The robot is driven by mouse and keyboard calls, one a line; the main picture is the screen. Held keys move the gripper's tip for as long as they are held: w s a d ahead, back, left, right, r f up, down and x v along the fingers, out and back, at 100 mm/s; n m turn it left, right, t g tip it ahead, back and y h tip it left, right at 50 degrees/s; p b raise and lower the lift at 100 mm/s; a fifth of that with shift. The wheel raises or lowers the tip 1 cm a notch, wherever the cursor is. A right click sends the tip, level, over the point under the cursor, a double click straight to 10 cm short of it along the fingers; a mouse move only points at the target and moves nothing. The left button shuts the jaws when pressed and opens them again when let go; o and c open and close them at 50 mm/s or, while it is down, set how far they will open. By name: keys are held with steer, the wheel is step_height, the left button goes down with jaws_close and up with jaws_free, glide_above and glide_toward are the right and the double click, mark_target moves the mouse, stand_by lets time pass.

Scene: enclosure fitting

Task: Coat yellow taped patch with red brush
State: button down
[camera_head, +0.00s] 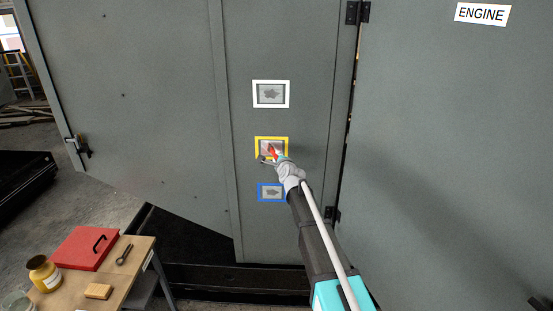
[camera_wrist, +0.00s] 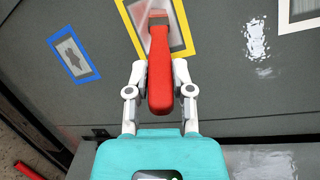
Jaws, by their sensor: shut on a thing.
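The yellow taped patch (camera_head: 285,140) is the middle of three framed patches on the grey metal panel. It also shows at the top of the wrist view (camera_wrist: 183,30). My gripper (camera_wrist: 160,73) is shut on the red brush (camera_wrist: 159,75) by its handle. The brush head lies over the inside of the yellow frame and appears to touch the patch. Pale, whitish streaks show around the bristles there. In the head view my gripper (camera_head: 270,161) is in front of the lower part of the yellow frame and hides some of it.
A white taped patch (camera_head: 271,94) is above and a blue taped patch (camera_head: 271,192) below. Door hinges run along the panel's right side. A wooden table (camera_head: 119,283) at lower left holds a red box (camera_head: 86,248), a jar (camera_head: 45,273), a wooden block (camera_head: 98,291) and a dark tool (camera_head: 124,254).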

steer(key=shift+a, duration=0.2)
steer(key=shift+a, duration=0.35)
stand_by(0.4)
steer(key=shift+a, duration=0.75)
steer(key=shift+w+a, duration=0.1)
steer(key=shift+a, duration=0.3)
stand_by(0.3)
steer(key=shift+d, duration=0.1)
